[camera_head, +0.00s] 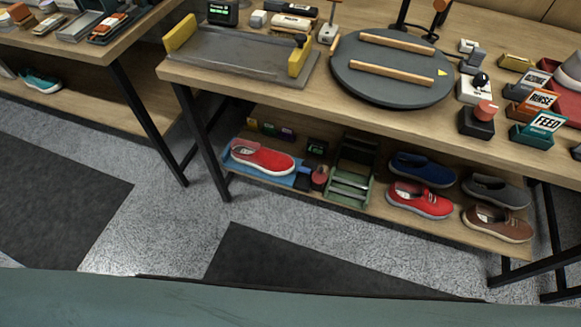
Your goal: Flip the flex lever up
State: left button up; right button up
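No part is clearly readable as the flex lever. One candidate is a white box with a black ball knob (480,82) on the workbench, right of the round turntable. Another is a small white stand with an upright stick and reddish top (329,30), left of the turntable. On the lower shelf, a red shoe (262,157) lies on a blue base (240,172) with a red knob (320,176) at its right end. Lettering on these is too small to read. Neither of my grippers is in view.
The dark round turntable (385,97) with two wooden bars and a grey tray (230,55) with yellow ends fill the wooden workbench. Bins labelled RINSE (540,98) and FEED (545,124) stand at right. A green rack (352,172) and several shoes occupy the lower shelf. Carpet in front is clear.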

aim_at(300, 168)
jog(key=u, duration=0.1)
jog(key=i, duration=0.4)
jog(key=z, duration=1.7)
